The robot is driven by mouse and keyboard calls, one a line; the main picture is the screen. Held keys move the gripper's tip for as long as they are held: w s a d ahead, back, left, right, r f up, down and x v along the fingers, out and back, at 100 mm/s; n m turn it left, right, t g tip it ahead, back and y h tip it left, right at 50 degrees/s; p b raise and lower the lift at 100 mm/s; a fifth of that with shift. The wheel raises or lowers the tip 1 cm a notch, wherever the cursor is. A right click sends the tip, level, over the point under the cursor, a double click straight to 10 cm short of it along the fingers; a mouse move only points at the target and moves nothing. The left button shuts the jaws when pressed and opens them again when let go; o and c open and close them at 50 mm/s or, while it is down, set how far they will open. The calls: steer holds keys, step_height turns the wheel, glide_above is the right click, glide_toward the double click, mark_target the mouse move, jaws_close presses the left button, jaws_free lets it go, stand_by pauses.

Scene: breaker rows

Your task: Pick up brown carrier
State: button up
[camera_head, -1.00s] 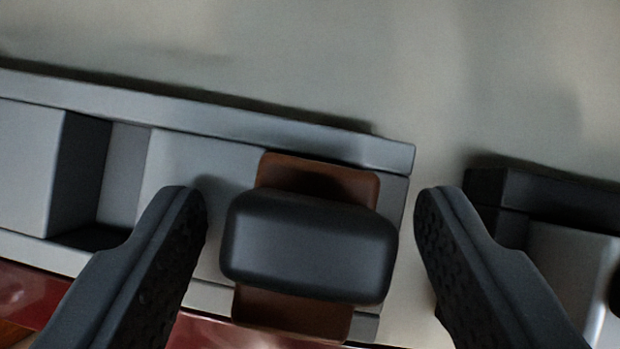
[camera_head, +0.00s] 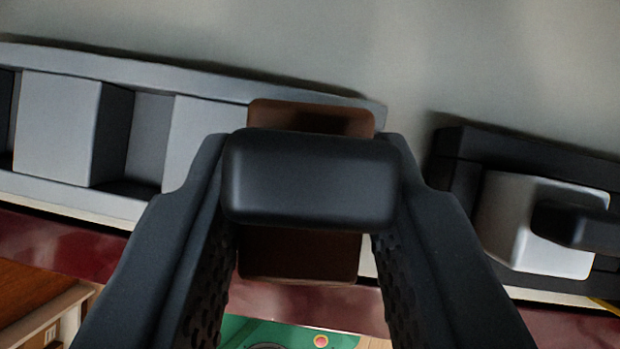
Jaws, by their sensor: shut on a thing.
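The brown carrier (camera_head: 300,256) is a small brown plate with a dark rounded block (camera_head: 310,180) on its face. Its brown ends show above and below the block. My gripper (camera_head: 312,165) is shut on the carrier, with one dark finger at each side of the block. The carrier is at the right end of a grey slotted rail (camera_head: 150,75) and hides part of it. I cannot tell whether the carrier still touches the rail.
To the right is a dark housing (camera_head: 455,165) with a white block (camera_head: 530,225) and a dark lever. A dark red strip (camera_head: 60,245) runs below the rail. Lower down are a wooden piece (camera_head: 35,290) and a green surface (camera_head: 290,335). The pale wall above is clear.

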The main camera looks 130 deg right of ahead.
steer(key=shift+r, duration=0.5)
jaws_close()
steer(key=shift+s+d, duration=0.15)
steer(key=shift+s, duration=0.6)
steer(key=s+d+r, duration=0.1)
steer(key=s+d, duration=0.2)
steer(key=s, duration=1.1)
steer(key=shift+s+a+r+p, duration=0.1)
steer(key=shift+r+p, duration=0.2)
steer(key=shift+r, duration=1.05)
steer(key=shift+s+a+r+p, duration=0.1)
steer(key=shift+r+p, duration=0.2)
steer(key=shift+r, duration=1)
